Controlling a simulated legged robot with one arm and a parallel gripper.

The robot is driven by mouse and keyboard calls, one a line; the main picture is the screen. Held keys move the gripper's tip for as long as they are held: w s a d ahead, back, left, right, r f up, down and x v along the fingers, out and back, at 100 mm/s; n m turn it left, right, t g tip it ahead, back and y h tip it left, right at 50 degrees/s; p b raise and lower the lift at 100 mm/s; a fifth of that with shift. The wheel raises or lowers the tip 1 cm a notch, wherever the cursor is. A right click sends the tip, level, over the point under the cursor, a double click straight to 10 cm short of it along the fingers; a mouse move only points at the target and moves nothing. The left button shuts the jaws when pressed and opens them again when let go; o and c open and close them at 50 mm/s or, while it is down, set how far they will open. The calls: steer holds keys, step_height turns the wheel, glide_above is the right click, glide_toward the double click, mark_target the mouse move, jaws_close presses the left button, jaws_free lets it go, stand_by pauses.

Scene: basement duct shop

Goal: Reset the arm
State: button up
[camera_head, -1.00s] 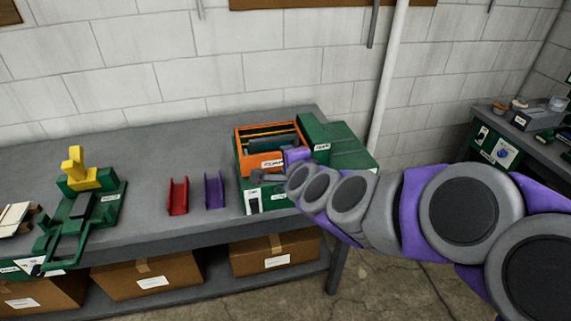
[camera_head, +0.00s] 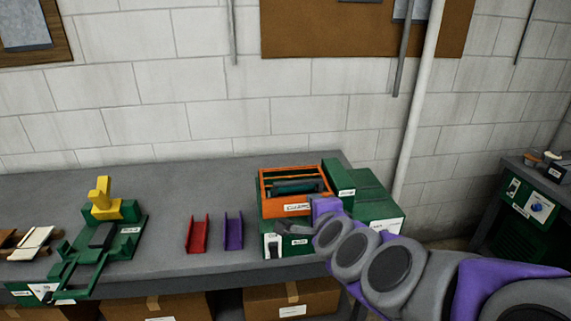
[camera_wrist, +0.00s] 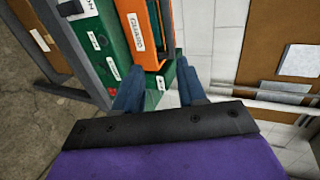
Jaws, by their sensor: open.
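My purple and grey arm reaches in from the lower right in the head view. My gripper (camera_head: 287,229) is in front of the green machine with the orange-framed top. In the wrist view my gripper (camera_wrist: 159,84) shows two blue fingers spread apart with nothing between them. The green machine (camera_head: 372,203) stands at the right end of the grey workbench (camera_head: 165,178). Its orange frame (camera_head: 290,209) carries a label and holds a dark roller. The machine also shows in the wrist view (camera_wrist: 114,60), beyond and left of the fingers.
A red channel piece (camera_head: 197,235) and a purple channel piece (camera_head: 234,232) lie on the bench left of the machine. A green tool with a yellow handle (camera_head: 102,203) stands further left. Cardboard boxes (camera_head: 290,298) sit below. A second bench (camera_head: 520,205) is at right.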

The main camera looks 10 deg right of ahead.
steer(key=s+a+f+n+g+y, duration=0.2)
steer(key=s+a+f+n+g, duration=0.2)
steer(key=s+n, duration=0.25)
steer(key=s+a+f+n+g+y, duration=0.1)
steer(key=s+a+f+n+g, duration=0.3)
steer(key=s, duration=0.3)
steer(key=s+d+f+n+g+h, duration=0.1)
steer(key=s+d+f+n+g, duration=0.1)
steer(key=s, duration=0.7)
steer(key=s+d+f+n+g+h, duration=0.2)
steer(key=s+d+n+g, duration=0.3)
steer(key=s, duration=0.5)
steer(key=shift+d+f, duration=0.25)
steer(key=shift+d, duration=0.1)
steer(key=shift+w, duration=0.1)
